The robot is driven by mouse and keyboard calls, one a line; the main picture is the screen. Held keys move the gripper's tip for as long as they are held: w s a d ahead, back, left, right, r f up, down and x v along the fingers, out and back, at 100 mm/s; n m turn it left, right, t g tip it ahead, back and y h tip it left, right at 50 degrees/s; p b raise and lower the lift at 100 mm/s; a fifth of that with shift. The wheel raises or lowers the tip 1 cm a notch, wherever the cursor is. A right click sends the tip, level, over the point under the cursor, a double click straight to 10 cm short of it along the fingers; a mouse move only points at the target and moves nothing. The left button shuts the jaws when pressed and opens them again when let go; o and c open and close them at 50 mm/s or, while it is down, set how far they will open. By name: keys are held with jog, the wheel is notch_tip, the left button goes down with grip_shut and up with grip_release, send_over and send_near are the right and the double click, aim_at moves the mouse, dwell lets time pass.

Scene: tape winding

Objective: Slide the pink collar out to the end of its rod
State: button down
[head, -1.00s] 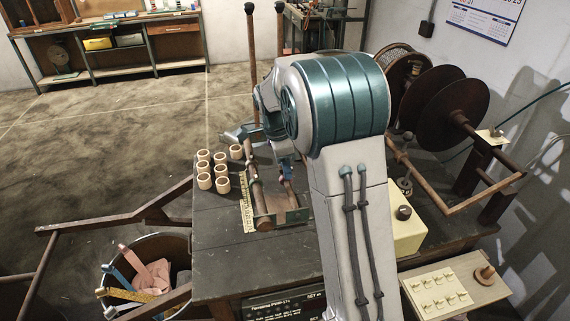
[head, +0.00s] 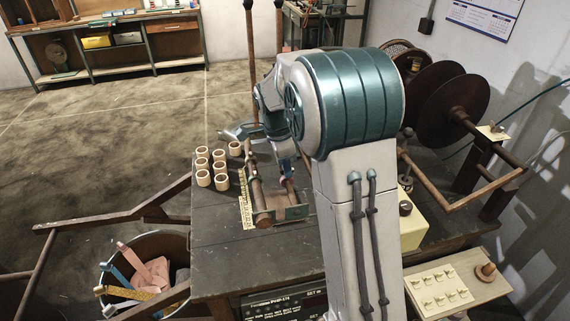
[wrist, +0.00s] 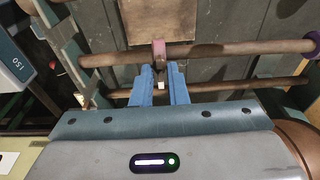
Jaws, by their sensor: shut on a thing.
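My gripper (wrist: 159,82), with blue fingers, is shut on the tab of the pink collar (wrist: 158,50) in the wrist view. The collar sits around the upper rod (wrist: 225,50), left of that rod's middle in this view. A purple collar (wrist: 311,38) is on the same rod at the right edge of the picture. A second bare rod (wrist: 225,86) runs below, partly behind the fingers. In the head view the gripper (head: 287,168) is at the right rod of the winding frame (head: 292,213), and my arm hides part of it.
Several cream cups (head: 220,168) stand left of the frame, and a ruler strip (head: 246,205) lies beside it. A yellow box (head: 414,228) and large dark reels (head: 455,105) are to the right. The bench front (head: 225,260) is clear.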

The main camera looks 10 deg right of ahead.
jog(key=shift+s+b, duration=0.9)
jog(key=shift+s, duration=1.65)
jog(key=c, duration=1.3)
grip_release()
jog(key=shift+c, duration=0.2)
notch_tip(320, 180, up, 14)
jog(key=a, duration=0.2)
jog(key=shift+f, duration=0.1)
